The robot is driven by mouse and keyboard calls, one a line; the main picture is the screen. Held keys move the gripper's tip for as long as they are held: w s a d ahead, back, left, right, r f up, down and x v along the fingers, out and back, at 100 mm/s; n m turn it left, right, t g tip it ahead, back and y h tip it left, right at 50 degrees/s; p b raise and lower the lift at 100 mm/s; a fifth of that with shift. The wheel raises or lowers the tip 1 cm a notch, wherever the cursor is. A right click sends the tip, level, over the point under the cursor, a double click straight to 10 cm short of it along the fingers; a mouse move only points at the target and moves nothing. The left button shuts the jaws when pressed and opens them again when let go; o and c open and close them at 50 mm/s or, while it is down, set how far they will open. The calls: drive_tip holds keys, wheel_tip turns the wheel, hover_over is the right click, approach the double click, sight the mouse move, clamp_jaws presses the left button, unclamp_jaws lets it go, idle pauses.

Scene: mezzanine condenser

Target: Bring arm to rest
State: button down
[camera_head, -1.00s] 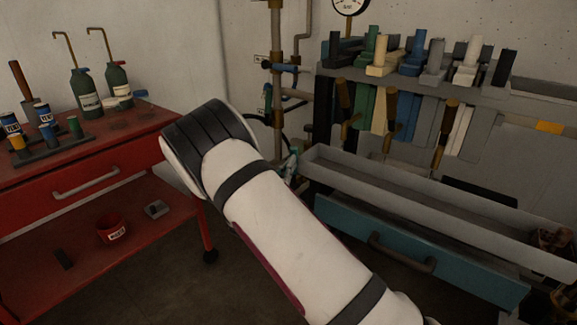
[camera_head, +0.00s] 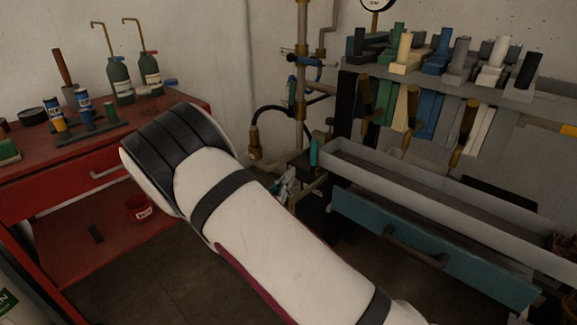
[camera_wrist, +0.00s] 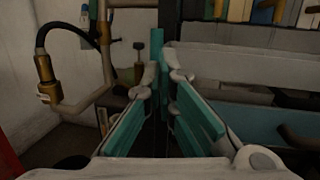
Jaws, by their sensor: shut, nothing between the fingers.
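My white arm (camera_head: 270,240) with dark bands crosses the lower middle of the head view, its bent elbow raised in front of the red cart. My gripper (camera_wrist: 163,73) shows in the wrist view with teal finger pads and pale tips close together; it is shut with nothing between the fingers. In the head view only a small part of the gripper (camera_head: 285,188) shows beyond the arm, near the left end of the grey trough. It is apart from the cart's goods; its gap to the trough is hard to judge.
A red cart (camera_head: 60,190) with bottles and cans stands left. At right, a grey trough (camera_head: 420,195) runs above a teal drawer (camera_head: 430,250), below a rack of coloured tools (camera_head: 440,75). Brass pipes (camera_head: 301,80) rise behind. Some dark floor (camera_head: 150,285) is clear.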

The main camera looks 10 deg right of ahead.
drive_tip(key=s+d+r+m+g+h, duration=0.2)
drive_tip(key=s+d+r+m+g, duration=1)
drive_tip(key=s+d+m, duration=0.15)
drive_tip(key=s+d+r+m+g+y, duration=0.2)
drive_tip(key=s+m+y, duration=0.1)
drive_tip(key=s, duration=0.4)
drive_tip(key=s+d+r+m+g+y, duration=0.2)
drive_tip(key=s+m+y, duration=0.15)
drive_tip(key=s, duration=0.45)
drive_tip(key=s+a+m+t+y, duration=0.1)
drive_tip(key=s+a+m+y, duration=0.4)
drive_tip(key=s, duration=0.4)
drive_tip(key=s+a+m+t+y, duration=0.2)
drive_tip(key=s+a+m+y, duration=0.15)
drive_tip(key=s+a, duration=0.4)
wheel_tip(320, 180, up, 18)
drive_tip(key=s+d+t+p, duration=0.1)
drive_tip(key=t+p, duration=0.1)
drive_tip(key=p, duration=1.4)
drive_tip(key=shift+r+n+t+y+p, duration=0.2)
drive_tip(key=shift+n+t+y+p, duration=0.1)
drive_tip(key=shift+n+t, duration=0.15)
